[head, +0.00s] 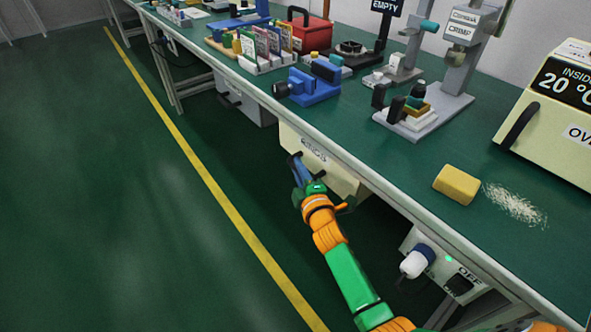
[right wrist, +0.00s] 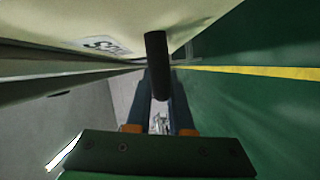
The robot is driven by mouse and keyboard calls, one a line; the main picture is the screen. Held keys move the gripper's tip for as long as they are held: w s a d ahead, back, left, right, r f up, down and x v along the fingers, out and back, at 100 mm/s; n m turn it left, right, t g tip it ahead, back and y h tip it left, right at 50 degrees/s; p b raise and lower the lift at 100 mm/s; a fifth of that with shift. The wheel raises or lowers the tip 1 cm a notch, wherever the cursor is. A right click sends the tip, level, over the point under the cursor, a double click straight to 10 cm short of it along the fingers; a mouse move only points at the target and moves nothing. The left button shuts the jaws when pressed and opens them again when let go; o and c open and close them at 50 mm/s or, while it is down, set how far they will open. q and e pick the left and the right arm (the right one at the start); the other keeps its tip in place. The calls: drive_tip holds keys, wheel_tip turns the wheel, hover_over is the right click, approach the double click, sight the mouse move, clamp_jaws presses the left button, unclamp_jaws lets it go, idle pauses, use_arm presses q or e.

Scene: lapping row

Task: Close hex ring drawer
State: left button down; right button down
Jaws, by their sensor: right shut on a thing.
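The cream drawer (head: 334,170) sits under the front edge of the green bench, with a small printed label on its front. I take it for the hex ring drawer, but the label is too small to read surely. My right gripper (head: 298,168) is shut on the drawer's dark handle. In the right wrist view the black handle (right wrist: 157,65) stands between the fingers, in front of the cream drawer front (right wrist: 190,18). How far the drawer stands out is hard to tell. My left gripper is not in view.
The floor left of the yellow line (head: 205,178) is clear.

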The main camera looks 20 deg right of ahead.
drive_tip(key=c, duration=0.8)
unclamp_jaws()
drive_tip(key=shift+d, duration=0.2)
drive_tip(key=shift+s+r, duration=0.1)
drive_tip(key=shift+s, duration=0.2)
use_arm(q)
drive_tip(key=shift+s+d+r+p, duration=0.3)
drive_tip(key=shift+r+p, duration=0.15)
drive_tip(key=shift+p, duration=0.05)
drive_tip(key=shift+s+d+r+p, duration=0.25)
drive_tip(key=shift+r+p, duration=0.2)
drive_tip(key=shift+p, duration=0.05)
use_arm(e)
drive_tip(key=s, duration=0.6)
drive_tip(key=shift+s+a+r, duration=0.15)
drive_tip(key=shift+s+r, duration=0.1)
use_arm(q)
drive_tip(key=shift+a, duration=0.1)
